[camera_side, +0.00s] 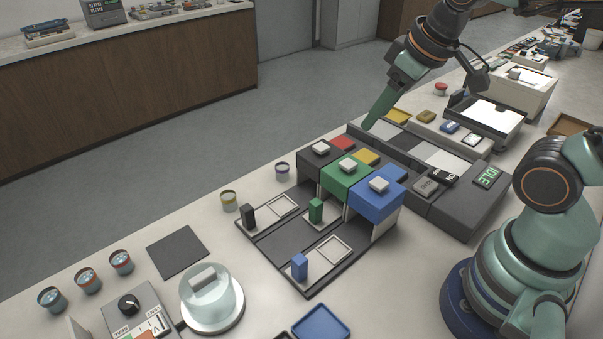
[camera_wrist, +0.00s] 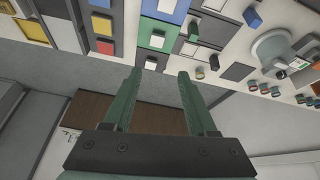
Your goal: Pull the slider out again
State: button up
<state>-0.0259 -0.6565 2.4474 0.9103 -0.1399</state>
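Three sliders lie side by side on the dark base in the side view, each with an upright handle. The black-handled slider (camera_side: 283,206) and the blue-handled slider (camera_side: 333,248) extend well out, showing pale framed trays. The green-handled slider (camera_side: 322,222) sits farther in, its handle (camera_side: 315,210) closer to the green press block (camera_side: 345,177). The black block (camera_side: 318,160) and blue block (camera_side: 376,200) stand either side. My gripper (camera_side: 367,127) is raised behind the blocks, away from the handles. In the wrist view my gripper (camera_wrist: 160,72) is open, with nothing between its fingers.
A console with an IDLE display (camera_side: 488,177) stands at the right of the press. A glass dome (camera_side: 211,294), a knob box (camera_side: 140,312), a dark mat (camera_side: 177,251) and several small jars occupy the front left of the table.

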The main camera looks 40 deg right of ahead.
jog(key=w+a+f+n+g, duration=0.3)
jog(key=w+a+f+n, duration=0.1)
jog(key=n, duration=0.5)
jog(key=n+g, duration=0.2)
jog(key=n, duration=0.5)
send_near(316, 202)
notch_tip(316, 202, down, 10)
jog(key=shift+f, duration=0.2)
grip_shut()
dwell(0.6)
